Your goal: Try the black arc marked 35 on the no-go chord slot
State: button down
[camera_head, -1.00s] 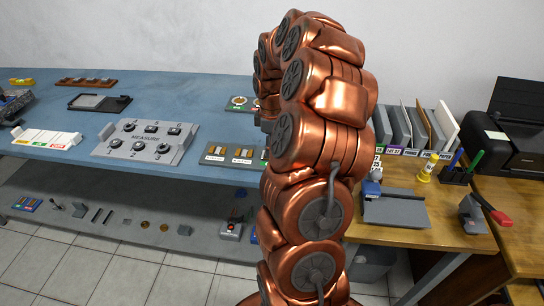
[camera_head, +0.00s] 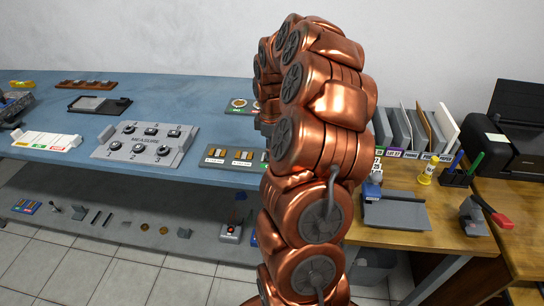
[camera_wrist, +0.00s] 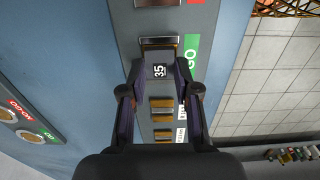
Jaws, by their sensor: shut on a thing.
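The black arc marked 35 (camera_wrist: 160,71) is between the fingertips of my gripper (camera_wrist: 158,76), which is shut on it. It is over the grey gauge plate, next to the green GO label (camera_wrist: 191,50) and close to a slot (camera_wrist: 160,44). I cannot tell whether it touches the plate. A second slot (camera_wrist: 157,3) is at the top edge beside a red label (camera_wrist: 196,1), cut off by the frame. In the head view the gauge plate (camera_head: 213,163) lies on the blue bench, its right end hidden by my arm, as are my gripper and the arc.
A panel with round gauges (camera_wrist: 25,122) is at left in the wrist view. The bench edge is close on the plate's near side, with floor beyond.

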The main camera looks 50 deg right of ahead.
jog(key=shift+r+p, duration=0.65)
jog(key=shift+r, duration=1.8)
